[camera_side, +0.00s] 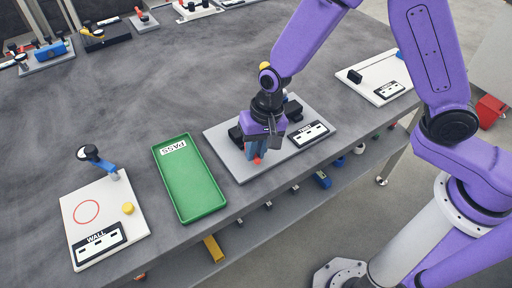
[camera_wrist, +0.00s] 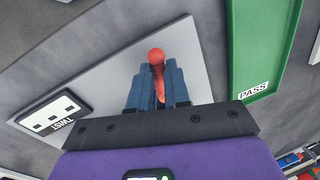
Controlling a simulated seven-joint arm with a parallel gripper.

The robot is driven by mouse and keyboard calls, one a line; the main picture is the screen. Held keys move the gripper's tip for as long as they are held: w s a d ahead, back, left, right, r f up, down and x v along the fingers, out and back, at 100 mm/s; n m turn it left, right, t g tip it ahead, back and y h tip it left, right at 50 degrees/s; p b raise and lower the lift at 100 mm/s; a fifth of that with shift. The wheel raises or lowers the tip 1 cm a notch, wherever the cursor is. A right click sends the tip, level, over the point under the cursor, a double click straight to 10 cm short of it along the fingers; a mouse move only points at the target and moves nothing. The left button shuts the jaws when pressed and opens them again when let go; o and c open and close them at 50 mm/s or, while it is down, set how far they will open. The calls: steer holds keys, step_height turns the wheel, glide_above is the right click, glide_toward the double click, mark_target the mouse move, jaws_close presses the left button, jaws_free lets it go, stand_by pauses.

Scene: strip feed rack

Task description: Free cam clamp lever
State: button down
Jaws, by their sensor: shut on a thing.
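The red cam clamp lever (camera_wrist: 156,55) shows in the wrist view, its rounded end poking out past the blue fingers. In the side view only a small red tip (camera_side: 257,161) shows below my gripper. My gripper (camera_side: 259,148) is shut on the lever, pointing down over the grey plate (camera_side: 228,158) labelled TWIST. In the wrist view the gripper's two fingers (camera_wrist: 157,85) flank the lever. The clamp's dark body (camera_side: 292,108) is partly hidden behind my gripper, so how the lever joins it cannot be seen.
A green tray (camera_side: 190,207) marked PASS lies left of the plate. Further left is the white WALL board (camera_side: 75,245) with a blue-handled lever (camera_side: 99,162) and a yellow knob (camera_side: 128,208). Another white board (camera_side: 362,63) lies at right. Several fixtures line the back. The table's middle is clear.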

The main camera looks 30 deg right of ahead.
steer(key=c, duration=1.1)
jaws_free()
steer(key=shift+r, duration=0.1)
steer(key=d+r, duration=0.3)
steer(key=r, duration=1.4)
steer(key=shift+s+d, duration=0.15)
steer(key=shift+s, duration=0.25)
steer(key=s+d+f+n+h, duration=0.1)
steer(key=s+d+f+n, duration=0.1)
steer(key=s+d+n, duration=1.3)
steer(key=s+d, duration=0.3)
steer(key=s, duration=0.3)
steer(key=shift+s+d+f+h, duration=0.2)
steer(key=shift+d+f+h, duration=0.05)
steer(key=shift+d+h, duration=0.15)
